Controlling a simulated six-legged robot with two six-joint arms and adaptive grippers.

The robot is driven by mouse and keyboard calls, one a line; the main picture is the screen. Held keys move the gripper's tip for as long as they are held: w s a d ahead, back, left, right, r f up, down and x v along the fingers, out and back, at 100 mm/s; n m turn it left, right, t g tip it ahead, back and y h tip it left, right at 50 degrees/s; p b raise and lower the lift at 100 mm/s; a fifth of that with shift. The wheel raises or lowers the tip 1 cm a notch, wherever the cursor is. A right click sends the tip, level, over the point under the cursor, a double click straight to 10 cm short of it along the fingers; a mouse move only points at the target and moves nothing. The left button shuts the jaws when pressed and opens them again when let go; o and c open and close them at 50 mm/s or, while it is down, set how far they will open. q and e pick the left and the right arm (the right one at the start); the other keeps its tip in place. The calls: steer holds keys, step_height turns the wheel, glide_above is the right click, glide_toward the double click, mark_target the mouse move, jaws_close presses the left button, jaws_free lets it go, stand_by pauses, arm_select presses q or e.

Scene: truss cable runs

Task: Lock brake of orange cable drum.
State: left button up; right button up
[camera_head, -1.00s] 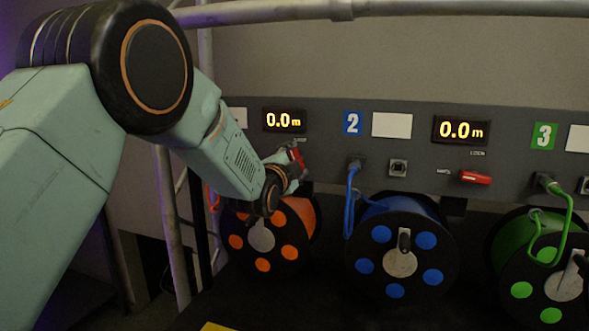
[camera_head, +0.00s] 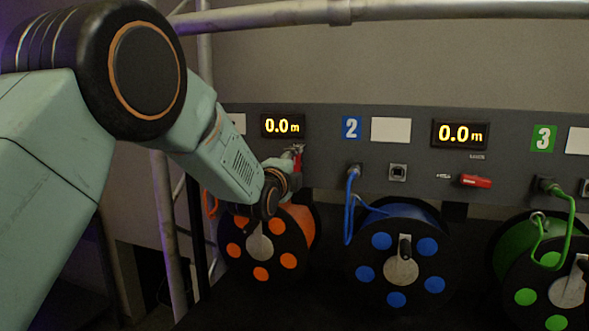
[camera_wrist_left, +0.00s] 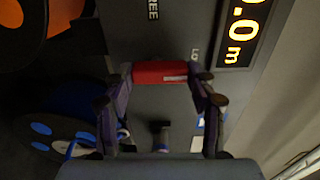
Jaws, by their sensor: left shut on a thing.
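The orange cable drum (camera_head: 262,247) stands at the left below the panel, partly behind my left arm. Its red brake lever (camera_head: 298,161) is on the panel under the left display and stands about upright. It also shows in the left wrist view (camera_wrist_left: 160,72), its end toward a partly hidden label starting "LO". A "FREE" label is off to its side. My left gripper (camera_head: 293,163) is shut on this lever, with one finger at each end of the red part in the wrist view. My right gripper is not in view.
The blue drum (camera_head: 402,254) and green drum (camera_head: 545,262) stand to the right, with cables plugged into the panel (camera_head: 330,130). The blue drum's red lever (camera_head: 475,181) lies about level. A scaffold pole (camera_head: 163,215) stands at the left and a rail (camera_head: 380,12) runs overhead.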

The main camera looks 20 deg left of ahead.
arm_select(q)
steer(key=o, duration=1.2)
steer(key=shift+c, duration=0.2)
steer(key=s, duration=1.2)
steer(key=shift+a, duration=0.25)
steer(key=shift+w, duration=0.1)
steer(key=shift+w+d, duration=0.2)
steer(key=shift+w, duration=5.75)
steer(key=shift+s, duration=0.1)
steer(key=shift+s, duration=0.1)
